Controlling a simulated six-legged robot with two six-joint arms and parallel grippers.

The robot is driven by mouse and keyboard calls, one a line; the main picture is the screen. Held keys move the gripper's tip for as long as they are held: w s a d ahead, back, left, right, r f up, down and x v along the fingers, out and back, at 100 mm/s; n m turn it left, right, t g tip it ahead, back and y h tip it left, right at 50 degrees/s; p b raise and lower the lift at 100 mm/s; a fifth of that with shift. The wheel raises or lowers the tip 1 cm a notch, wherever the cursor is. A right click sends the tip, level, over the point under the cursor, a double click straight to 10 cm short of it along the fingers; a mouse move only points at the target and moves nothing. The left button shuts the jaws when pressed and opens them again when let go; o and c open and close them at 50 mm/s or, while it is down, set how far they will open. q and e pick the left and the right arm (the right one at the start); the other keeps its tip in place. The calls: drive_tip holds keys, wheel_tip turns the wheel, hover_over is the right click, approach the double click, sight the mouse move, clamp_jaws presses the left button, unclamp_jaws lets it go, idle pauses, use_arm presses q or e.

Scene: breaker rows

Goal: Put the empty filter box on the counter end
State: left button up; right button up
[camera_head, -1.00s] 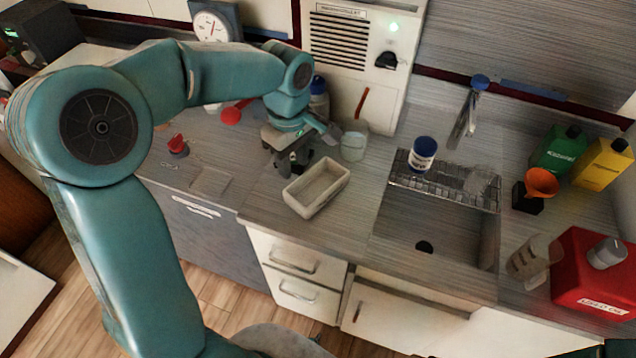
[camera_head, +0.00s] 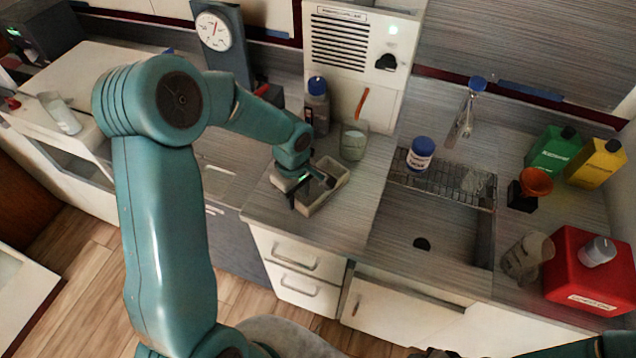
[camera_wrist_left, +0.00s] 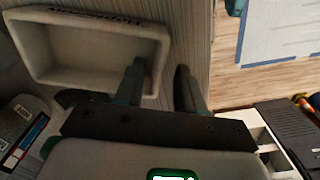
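The filter box (camera_head: 338,190) is a pale, open, rectangular tray standing upright on the counter left of the sink. It looks empty, and its near-left part is hidden by my left gripper. My left gripper (camera_head: 311,194) is open and low at the box. In the left wrist view the box (camera_wrist_left: 92,48) fills the upper left. There one finger of the left gripper (camera_wrist_left: 160,68) is over the box's inside and the other is outside, with the wall between them. Contact cannot be told. A dark end of my right arm shows at the bottom edge of the head view; its fingers are not clear.
A glass beaker (camera_head: 353,141) and a blue-capped bottle (camera_head: 317,108) stand behind the box. The sink (camera_head: 432,222) with a wire rack and white jar (camera_head: 420,154) lies to the right. Bare counter (camera_head: 300,228) lies in front of the box.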

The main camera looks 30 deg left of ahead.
use_arm(q)
wheel_tip(320, 180, down, 2)
drive_tip(key=shift+a+f, duration=0.1)
drive_tip(key=shift+f, duration=0.15)
clamp_jaws()
use_arm(e)
drive_tip(key=shift+r, duration=0.3)
use_arm(q)
drive_tip(key=shift+r, duration=0.1)
